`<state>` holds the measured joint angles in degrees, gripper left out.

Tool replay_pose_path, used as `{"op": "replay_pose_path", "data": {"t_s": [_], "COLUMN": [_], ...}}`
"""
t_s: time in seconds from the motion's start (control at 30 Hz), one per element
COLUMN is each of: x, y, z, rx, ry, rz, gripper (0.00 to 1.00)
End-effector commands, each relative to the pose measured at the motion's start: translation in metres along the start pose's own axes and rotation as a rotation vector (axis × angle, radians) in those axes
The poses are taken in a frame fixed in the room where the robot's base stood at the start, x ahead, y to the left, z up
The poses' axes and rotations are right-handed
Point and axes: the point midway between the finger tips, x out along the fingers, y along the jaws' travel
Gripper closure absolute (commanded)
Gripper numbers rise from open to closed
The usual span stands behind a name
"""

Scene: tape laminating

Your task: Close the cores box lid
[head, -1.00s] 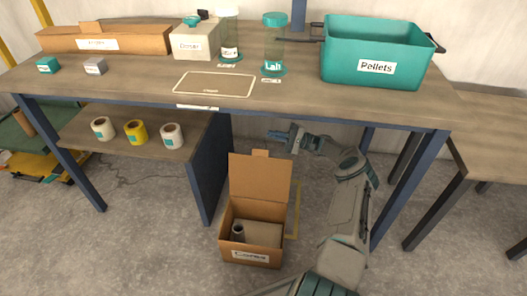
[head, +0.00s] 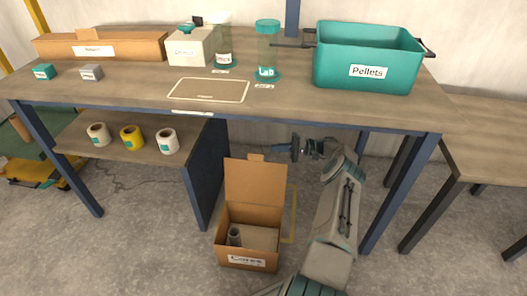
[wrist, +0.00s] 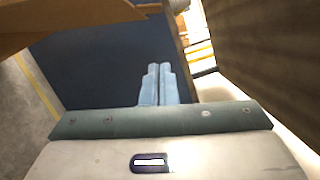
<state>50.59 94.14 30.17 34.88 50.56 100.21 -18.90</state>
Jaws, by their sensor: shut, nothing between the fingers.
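The cores box (head: 247,264) is a brown cardboard box on the floor below the workbench. Its lid (head: 255,182) stands up, open, along the back edge, with a small tab on top. A grey core (head: 234,236) shows inside the box. My gripper (head: 283,148) is behind and above the lid, to its right, under the bench. In the wrist view its two pale blue fingers (wrist: 157,84) are together and empty. A brown cardboard surface, probably the lid (wrist: 70,18), fills the upper left there, apart from the fingers.
The workbench (head: 120,88) overhangs my arm, with its dark side panel (head: 203,170) left of the box. The teal Pellets bin (head: 368,58) stands on the bench. Tape rolls (head: 132,137) sit on the lower shelf. The floor left of the box is clear.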

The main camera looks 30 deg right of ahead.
Motion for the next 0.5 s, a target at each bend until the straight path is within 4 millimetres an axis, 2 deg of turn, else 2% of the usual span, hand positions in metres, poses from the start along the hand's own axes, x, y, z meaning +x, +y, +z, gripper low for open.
{"op": "replay_pose_path", "data": {"t_s": [0.3, 0.5], "x": [0.055, 0.054], "y": [0.0, -0.001], "z": [0.001, 0.016], "rx": [0.002, 0.002], "ry": [-0.003, 0.0], "rz": [0.001, 0.0], "gripper": [1.0, 1.0]}}
